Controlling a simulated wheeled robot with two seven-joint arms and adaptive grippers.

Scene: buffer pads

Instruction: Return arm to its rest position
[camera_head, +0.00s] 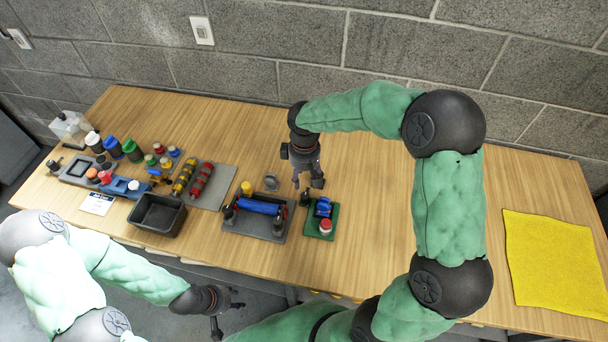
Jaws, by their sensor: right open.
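My right arm, in green padding, arches in from the right. Its gripper (309,182) points down, open and empty, above the table behind the grey and green pads. My left arm comes in low at the left. Its gripper (225,312) is beyond the table's front edge, and its fingers are too small and dark to tell open from shut. A small green pad (313,230) holds a blue part (323,207) and a red-and-white piece (325,227).
A black bin (157,213) stands left of the grey pad. Behind it, a grey mat (217,191) holds red and yellow cylinders. Several bottles and trays crowd the left end. A yellow cloth (555,262) lies at the right. A block wall (270,50) stands behind the wooden table (370,205).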

